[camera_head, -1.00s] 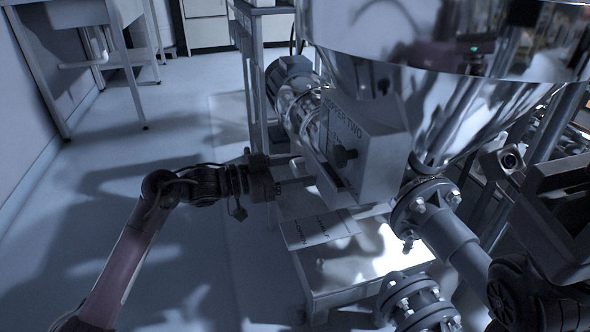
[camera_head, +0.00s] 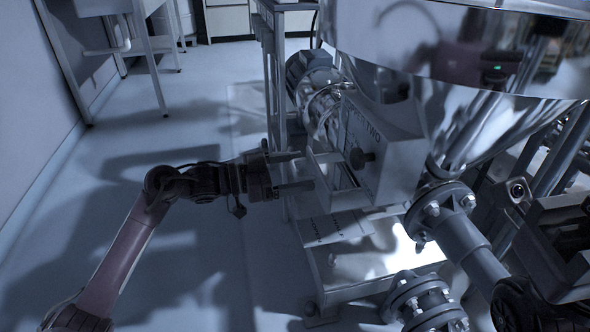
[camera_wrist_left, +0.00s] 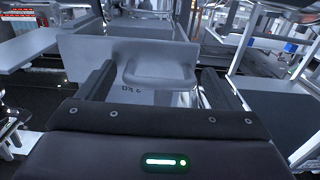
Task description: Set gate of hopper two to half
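Hopper two (camera_head: 470,110) is a shiny metal cone at the upper right in the head view. The gate's pale plate and handle (camera_head: 322,172) stick out to the left of the box, with a gap behind the upright part. My left gripper (camera_head: 292,172) is at this handle, its two fingers spread apart. In the left wrist view a grey handle (camera_wrist_left: 160,80) lies between the fingers, with space seeming to remain on both sides.
A flat plate with small, unreadable lettering (camera_head: 335,228) sits below the gate. Flanged pipes (camera_head: 440,212) stand to the right, and a motor (camera_head: 308,72) is behind the box. Open floor (camera_head: 120,190) lies to the left.

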